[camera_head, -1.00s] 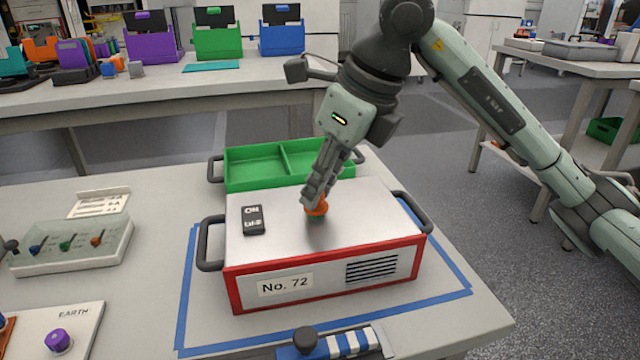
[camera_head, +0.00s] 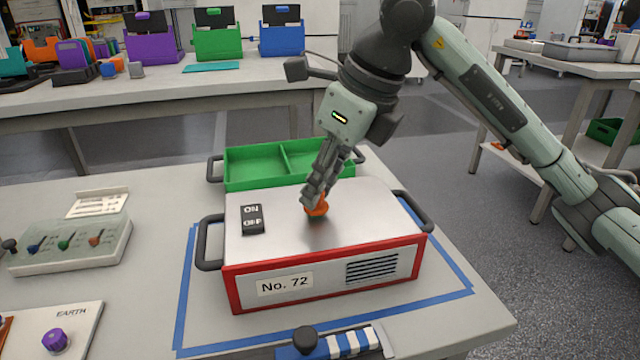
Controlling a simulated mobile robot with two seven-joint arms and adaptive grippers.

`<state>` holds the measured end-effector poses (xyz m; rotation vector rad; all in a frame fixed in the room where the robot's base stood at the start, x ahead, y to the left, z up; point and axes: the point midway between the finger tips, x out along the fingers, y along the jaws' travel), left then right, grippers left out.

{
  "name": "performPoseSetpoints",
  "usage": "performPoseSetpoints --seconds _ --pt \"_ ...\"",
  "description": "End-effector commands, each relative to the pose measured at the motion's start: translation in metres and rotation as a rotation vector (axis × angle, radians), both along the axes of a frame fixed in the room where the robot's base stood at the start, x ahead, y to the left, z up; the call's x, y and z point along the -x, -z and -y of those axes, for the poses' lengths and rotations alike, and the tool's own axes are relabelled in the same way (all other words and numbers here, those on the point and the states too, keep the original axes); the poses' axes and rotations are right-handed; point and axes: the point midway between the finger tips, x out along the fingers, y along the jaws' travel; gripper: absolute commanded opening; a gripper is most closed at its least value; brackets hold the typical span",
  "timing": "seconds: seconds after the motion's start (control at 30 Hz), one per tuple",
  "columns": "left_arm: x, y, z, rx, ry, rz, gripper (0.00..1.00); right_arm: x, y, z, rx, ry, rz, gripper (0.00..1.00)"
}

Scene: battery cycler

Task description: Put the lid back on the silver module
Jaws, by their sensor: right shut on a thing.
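The silver module (camera_head: 330,285), labelled No. 72, has a red-edged front, a vent grille and a black handle at each side. It stands inside a blue tape outline on the near table. Its flat silver top (camera_head: 365,215) carries a black ON/OFF marking (camera_head: 252,219). My right gripper (camera_head: 317,198) points down at the middle of this top. It is shut on an orange knob (camera_head: 318,209), partly hidden by the fingers. I cannot tell whether the knob belongs to a separate lid or whether any gap lies beneath it. My left gripper is not in view.
A green divided tray (camera_head: 255,166) stands just behind the module. A switch box (camera_head: 75,255) and an EARTH panel (camera_head: 85,318) lie left. A blue-and-white striped strip (camera_head: 345,345) lies at the front. Coloured boxes (camera_head: 218,40) stand on the back bench.

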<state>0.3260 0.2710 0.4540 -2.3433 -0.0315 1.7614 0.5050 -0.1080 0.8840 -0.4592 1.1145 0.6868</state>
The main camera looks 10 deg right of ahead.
Motion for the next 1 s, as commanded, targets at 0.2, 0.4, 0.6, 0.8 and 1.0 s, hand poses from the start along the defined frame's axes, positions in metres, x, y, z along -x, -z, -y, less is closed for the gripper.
performPoseSetpoints --seconds 0.2,0.4,0.6,0.8,1.0 --pt "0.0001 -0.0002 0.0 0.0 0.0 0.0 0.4 0.0 -0.0001 0.0002 0.0 0.0 0.0 0.19" --pt "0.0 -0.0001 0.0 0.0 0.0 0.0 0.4 0.0 0.0 0.0001 0.0 0.0 0.0 0.42" --pt "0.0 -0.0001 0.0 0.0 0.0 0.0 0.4 0.0 0.0001 0.0001 0.001 0.0 -0.001 0.42" --pt "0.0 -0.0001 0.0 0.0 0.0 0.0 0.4 0.0001 0.0002 0.0001 0.001 0.0 -0.001 0.63" --pt "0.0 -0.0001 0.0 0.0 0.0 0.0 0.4 0.0 0.0001 0.0 0.001 0.0 -0.001 0.63"
